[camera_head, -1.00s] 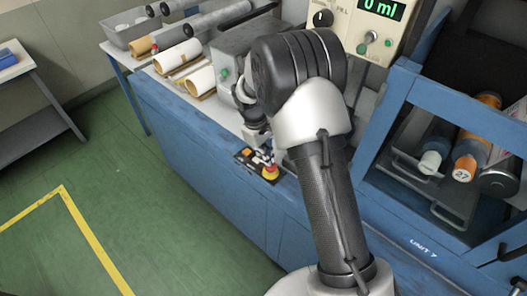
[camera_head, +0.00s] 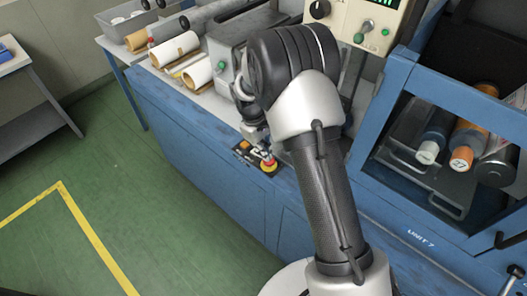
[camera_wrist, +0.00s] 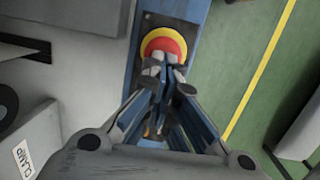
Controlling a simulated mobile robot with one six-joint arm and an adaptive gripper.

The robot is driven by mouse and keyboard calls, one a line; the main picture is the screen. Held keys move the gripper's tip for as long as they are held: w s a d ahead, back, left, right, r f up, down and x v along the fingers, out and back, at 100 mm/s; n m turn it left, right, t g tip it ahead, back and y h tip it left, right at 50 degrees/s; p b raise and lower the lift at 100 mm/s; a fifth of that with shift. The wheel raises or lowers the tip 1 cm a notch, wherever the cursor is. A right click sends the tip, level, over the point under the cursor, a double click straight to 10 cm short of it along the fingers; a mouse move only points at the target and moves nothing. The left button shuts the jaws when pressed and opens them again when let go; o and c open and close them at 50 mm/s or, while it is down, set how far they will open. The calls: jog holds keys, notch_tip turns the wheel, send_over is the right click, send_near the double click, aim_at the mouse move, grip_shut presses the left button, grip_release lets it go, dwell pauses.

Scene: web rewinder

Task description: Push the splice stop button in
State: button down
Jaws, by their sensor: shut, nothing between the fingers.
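The splice stop button (camera_head: 268,163) is a red mushroom head on a yellow ring, set on a dark panel at the edge of the blue bench. In the wrist view the button (camera_wrist: 163,41) shows at top centre. My gripper (camera_wrist: 164,66) is shut and empty, its fingertips overlapping the lower part of the red head. In the head view my gripper (camera_head: 262,147) is small and partly hidden by my arm, right by the button. I cannot tell whether the tips touch the red head or how deep it sits.
An orange button (camera_head: 244,145) sits on the same panel. A grey box with a green button (camera_head: 221,66) and cardboard-core rolls (camera_head: 174,48) stand on the bench. A blue frame (camera_head: 430,85) with rolls is at right. The green floor at left is clear.

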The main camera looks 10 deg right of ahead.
notch_tip(320, 180, up, 14)
jog(key=w+a+p, duration=0.1)
jog(key=a+p, duration=0.1)
jog(key=p, duration=0.3)
jog(key=shift+f, duration=0.15)
jog(key=shift+a, duration=0.1)
